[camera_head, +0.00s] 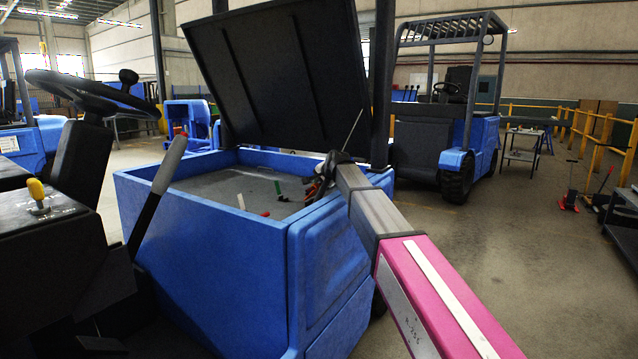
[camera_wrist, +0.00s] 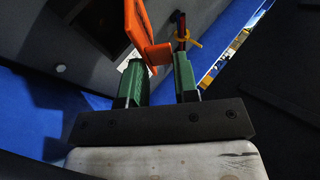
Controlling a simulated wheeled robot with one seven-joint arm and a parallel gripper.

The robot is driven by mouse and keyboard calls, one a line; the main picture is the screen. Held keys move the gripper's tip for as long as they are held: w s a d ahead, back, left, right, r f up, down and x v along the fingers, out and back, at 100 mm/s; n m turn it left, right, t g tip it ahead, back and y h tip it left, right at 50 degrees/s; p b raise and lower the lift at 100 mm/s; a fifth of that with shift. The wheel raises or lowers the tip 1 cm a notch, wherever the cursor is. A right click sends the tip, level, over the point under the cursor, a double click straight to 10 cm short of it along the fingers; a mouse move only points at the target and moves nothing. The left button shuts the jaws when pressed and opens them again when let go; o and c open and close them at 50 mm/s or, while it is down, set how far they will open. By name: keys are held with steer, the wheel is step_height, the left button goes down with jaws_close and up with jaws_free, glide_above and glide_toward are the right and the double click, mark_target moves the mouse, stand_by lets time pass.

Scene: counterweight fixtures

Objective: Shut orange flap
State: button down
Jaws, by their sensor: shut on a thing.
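The orange flap (camera_wrist: 139,25) shows at the top of the wrist view, tilted, with a short tab standing out toward the right. My gripper (camera_wrist: 160,62) has two green fingers, and it is shut on the tab of the orange flap. How far the flap stands from its seat cannot be told. In the head view my arm reaches into the blue truck's open battery bay (camera_head: 225,185). My gripper is small and dark there at the bay's right end, and the flap is not clearly seen.
A black hood (camera_head: 280,75) stands raised over the bay, with a thin strut on its right. A dark cable with a yellow tie (camera_wrist: 187,40) is close by the right finger. A steering wheel (camera_head: 90,92) and a lever are at the left.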

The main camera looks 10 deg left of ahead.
steer(key=shift+d, duration=0.1)
stand_by(0.4)
steer(key=c, duration=1)
jaws_free()
steer(key=shift+f, duration=0.1)
steer(key=shift+o, duration=0.2)
steer(key=v, duration=1.1)
steer(key=shift+f, duration=0.1)
